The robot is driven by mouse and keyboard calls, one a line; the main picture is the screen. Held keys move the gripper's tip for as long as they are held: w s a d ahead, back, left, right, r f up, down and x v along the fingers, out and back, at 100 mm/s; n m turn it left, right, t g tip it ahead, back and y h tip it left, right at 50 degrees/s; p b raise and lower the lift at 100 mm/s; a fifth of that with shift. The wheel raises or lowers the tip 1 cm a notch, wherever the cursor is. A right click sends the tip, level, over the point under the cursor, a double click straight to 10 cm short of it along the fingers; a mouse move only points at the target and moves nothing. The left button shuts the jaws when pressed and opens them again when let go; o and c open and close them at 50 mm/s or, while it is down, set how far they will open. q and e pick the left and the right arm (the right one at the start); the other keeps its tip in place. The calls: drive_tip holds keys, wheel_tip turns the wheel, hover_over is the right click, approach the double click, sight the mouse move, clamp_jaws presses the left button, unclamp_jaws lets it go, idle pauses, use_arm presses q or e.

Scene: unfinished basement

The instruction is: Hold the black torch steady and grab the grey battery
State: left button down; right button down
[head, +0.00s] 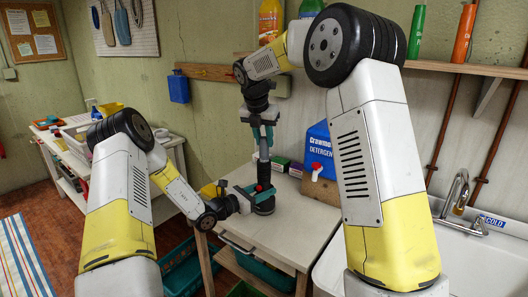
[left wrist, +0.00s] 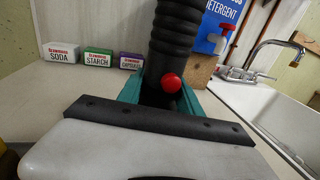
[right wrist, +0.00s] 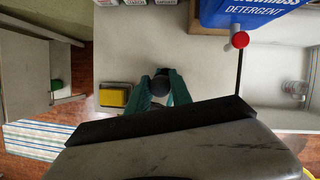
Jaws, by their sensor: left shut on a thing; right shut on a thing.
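The black torch (head: 264,204) stands upright on the pale table. In the left wrist view its ribbed black body (left wrist: 177,40) and red button (left wrist: 171,83) fill the middle. My left gripper (head: 252,194) is shut around the torch low down, from the left. My right gripper (head: 263,132) is above it, pointing down, its teal fingers shut on a slim grey piece, which looks like the grey battery (head: 263,149). The battery is upright in line with the torch; whether its lower end is inside the torch is unclear. The right wrist view shows a dark round end (right wrist: 161,80) between the fingers.
A blue detergent bottle (head: 319,148) with a red tap stands behind on a wooden block (head: 319,188). Small soda, starch and purple boxes (left wrist: 132,60) line the wall. A yellow sponge (right wrist: 114,96) lies left of the torch. A sink (head: 470,250) is at the right.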

wheel_tip(320, 180, up, 14)
drive_tip(key=shift+f, duration=0.1)
use_arm(q)
drive_tip(key=c, duration=0.7)
unclamp_jaws()
